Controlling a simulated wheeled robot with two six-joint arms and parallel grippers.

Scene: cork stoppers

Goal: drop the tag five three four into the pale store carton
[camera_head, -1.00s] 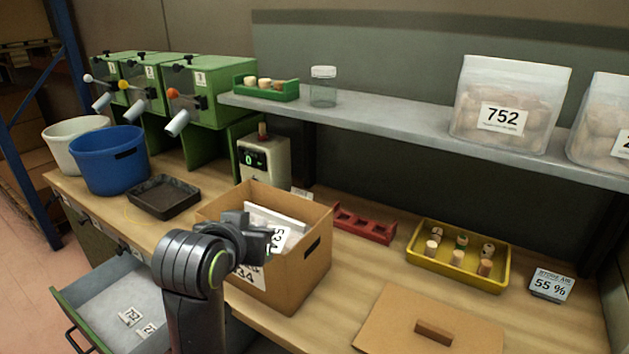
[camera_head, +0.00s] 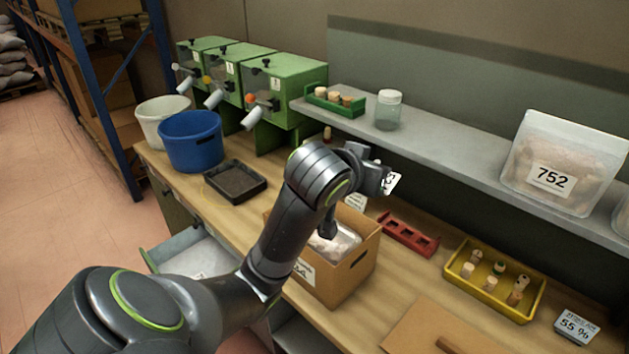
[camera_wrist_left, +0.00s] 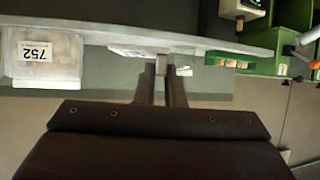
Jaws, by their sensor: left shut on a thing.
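My left gripper (camera_head: 381,180) is shut on a small white tag (camera_head: 392,183) and holds it in the air, above and a little right of the carton. The tag's digits are only partly readable. In the left wrist view, the fingers (camera_wrist_left: 163,88) point toward the shelf, and a sliver of the tag (camera_wrist_left: 184,71) shows at their tips. The cardboard carton (camera_head: 352,282) stands open on the bench, with a label on its front and a pale clear-wrapped item (camera_head: 338,243) inside. My arm hides part of the carton and its label. My right gripper is not in view.
A grey shelf (camera_head: 440,140) runs behind the gripper, with a glass jar (camera_head: 388,112) and a bag marked 752 (camera_head: 560,165). A red rack (camera_head: 408,235) and a yellow tray (camera_head: 478,287) of corks lie right of the carton. An open drawer (camera_head: 185,250) is at front left.

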